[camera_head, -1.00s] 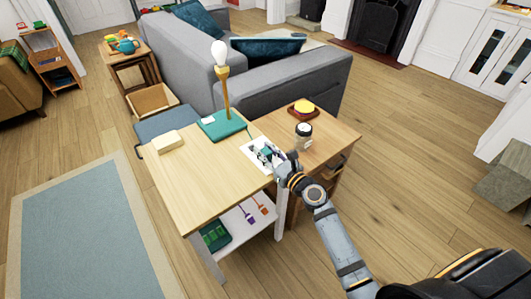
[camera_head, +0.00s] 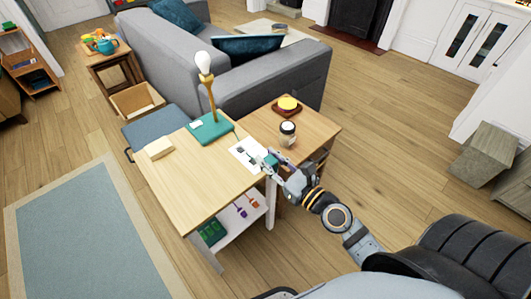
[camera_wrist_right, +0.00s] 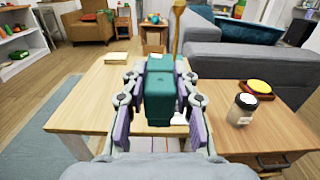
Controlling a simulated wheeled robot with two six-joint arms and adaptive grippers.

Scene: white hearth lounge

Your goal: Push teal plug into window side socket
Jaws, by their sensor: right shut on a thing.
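My right gripper (camera_head: 271,162) is shut on the teal plug (camera_wrist_right: 160,90), a block that shows large between the fingers in the right wrist view. In the head view the plug is small and partly hidden by the fingers, at the right edge of the wooden table (camera_head: 190,190). A white plate (camera_head: 238,160) with dark square marks, perhaps the sockets, lies on the table just left of the gripper. The plug appears apart from these marks; its height above the table is hard to tell. The wrist view hides the plate mostly behind the plug. My left gripper is not in view.
A lamp on a teal base (camera_head: 211,129) stands behind the plate. A cream block (camera_head: 159,148) lies at the table's left. A jar (camera_head: 287,134) and a yellow-topped round thing (camera_head: 288,104) stand on the lower side table (camera_head: 308,131). The table's front is clear.

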